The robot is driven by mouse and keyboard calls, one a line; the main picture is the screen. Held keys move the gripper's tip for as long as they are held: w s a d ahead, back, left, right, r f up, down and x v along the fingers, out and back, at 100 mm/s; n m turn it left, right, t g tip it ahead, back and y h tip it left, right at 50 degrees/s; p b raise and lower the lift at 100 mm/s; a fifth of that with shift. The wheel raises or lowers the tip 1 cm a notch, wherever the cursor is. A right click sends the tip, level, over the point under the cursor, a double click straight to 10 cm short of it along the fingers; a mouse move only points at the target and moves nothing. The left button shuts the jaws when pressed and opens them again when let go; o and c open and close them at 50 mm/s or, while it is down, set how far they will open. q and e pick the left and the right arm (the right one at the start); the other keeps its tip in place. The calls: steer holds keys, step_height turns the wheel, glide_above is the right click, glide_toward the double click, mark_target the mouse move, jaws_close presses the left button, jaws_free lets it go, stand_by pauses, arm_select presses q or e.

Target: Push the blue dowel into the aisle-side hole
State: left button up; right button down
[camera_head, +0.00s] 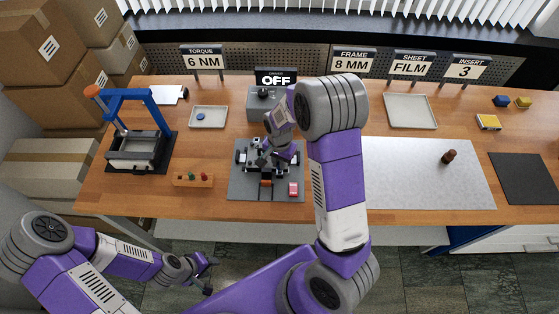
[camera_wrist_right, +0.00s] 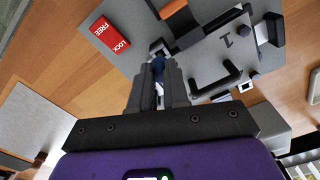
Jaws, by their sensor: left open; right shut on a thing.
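The blue dowel (camera_wrist_right: 157,68) shows in the right wrist view between the fingertips of my right gripper (camera_wrist_right: 158,85), which is shut on it. Its far end is at a small pale block (camera_wrist_right: 158,48) on the grey fixture; I cannot tell whether it is in a hole. In the head view my right gripper (camera_head: 264,158) reaches down over the fixture (camera_head: 240,185) and hides the dowel. Which hole is the aisle-side one cannot be told. My left gripper (camera_head: 208,275) is open and empty, low in front of the table.
A red FREE/LOCK tag (camera_wrist_right: 110,38) lies on the fixture plate, beside an orange-topped part (camera_wrist_right: 173,8) and black handles (camera_wrist_right: 222,82). A wooden peg rack (camera_head: 193,180) and a blue press (camera_head: 140,135) stand left. A pale mat (camera_head: 420,180) is mostly clear at right.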

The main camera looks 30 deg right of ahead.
steer(key=shift+f+b, duration=1.05)
steer(key=shift+f, duration=0.4)
steer(key=c, duration=1)
jaws_free()
steer(key=shift+c, duration=0.2)
step_height(320, 180, up, 8)
steer(key=shift+f+p, duration=0.15)
steer(key=shift+p, duration=0.4)
